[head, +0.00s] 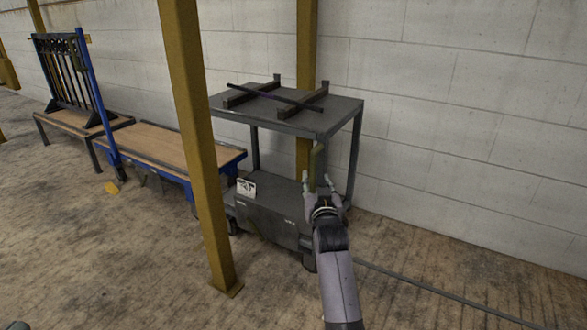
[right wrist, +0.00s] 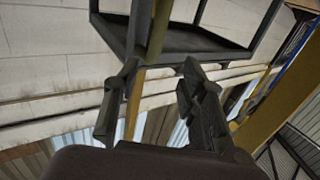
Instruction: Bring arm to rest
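My right arm reaches up from the bottom of the head view. My right gripper (head: 320,179) is at the right front end of the grey cart (head: 345,108), below its top shelf. Its two fingers are spread apart, and the right wrist view shows the same gap between the fingertips (right wrist: 158,72). An olive upright bar (head: 316,163) stands by the cart's near corner, just beyond the fingers. It also shows in the right wrist view (right wrist: 157,35), close to the left finger. I cannot tell whether they touch. I see no gripper of my left arm.
A dark rod (head: 275,97) lies across two supports on the cart's top. A yellow post (head: 196,150) stands left of the cart. A blue-framed trolley (head: 155,146) and a black rack (head: 68,75) are further left. A cable (head: 440,291) crosses the floor at right, otherwise clear there.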

